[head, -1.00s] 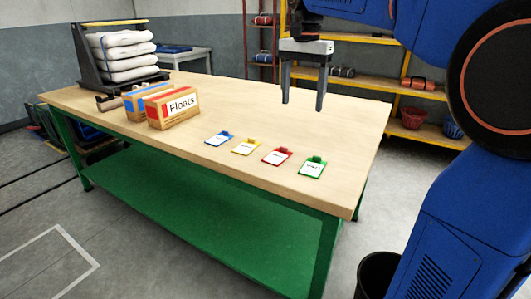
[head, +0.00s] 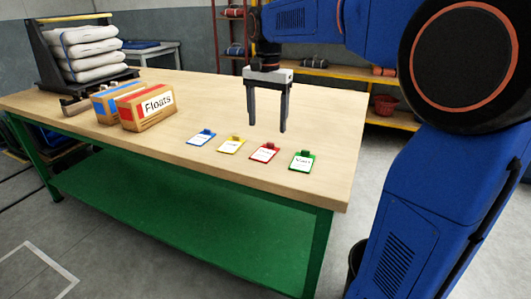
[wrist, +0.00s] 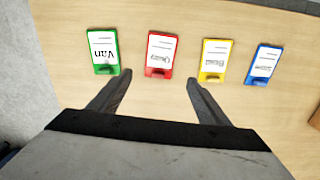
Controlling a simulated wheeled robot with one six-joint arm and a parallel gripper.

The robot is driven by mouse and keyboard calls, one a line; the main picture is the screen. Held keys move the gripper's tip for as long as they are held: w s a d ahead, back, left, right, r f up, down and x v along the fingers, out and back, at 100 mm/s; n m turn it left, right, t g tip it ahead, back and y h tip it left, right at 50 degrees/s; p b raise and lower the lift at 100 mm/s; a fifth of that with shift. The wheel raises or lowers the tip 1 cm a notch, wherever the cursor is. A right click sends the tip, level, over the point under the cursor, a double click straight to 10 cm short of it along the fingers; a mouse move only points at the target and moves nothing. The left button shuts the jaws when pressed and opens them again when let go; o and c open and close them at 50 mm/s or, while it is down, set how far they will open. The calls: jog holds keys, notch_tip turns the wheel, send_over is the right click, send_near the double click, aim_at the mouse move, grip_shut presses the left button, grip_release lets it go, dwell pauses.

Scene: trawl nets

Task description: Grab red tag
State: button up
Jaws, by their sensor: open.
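The red tag (head: 264,153) lies on the wooden table top, third from the left in a row of tags, between the yellow tag (head: 231,145) and the green tag (head: 302,161). The blue tag (head: 201,138) is at the row's left end. In the wrist view the red tag (wrist: 160,54) lies just beyond the fingertips, roughly between their lines. My gripper (head: 268,128) is open and empty, pointing down above the table behind the red tag. It also shows in the wrist view (wrist: 157,82). The green tag's label reads "Van".
A box marked "Floats" (head: 147,106) and another box with a blue stripe (head: 105,104) stand left on the table (head: 190,90). A rack of folded white bundles (head: 88,52) stands behind them. The table top around the tags is clear.

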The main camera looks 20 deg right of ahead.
aim_at(268, 150)
jog(key=shift+s+f, duration=0.15)
jog(key=shift+f, duration=3.65)
jog(key=c, duration=1.1)
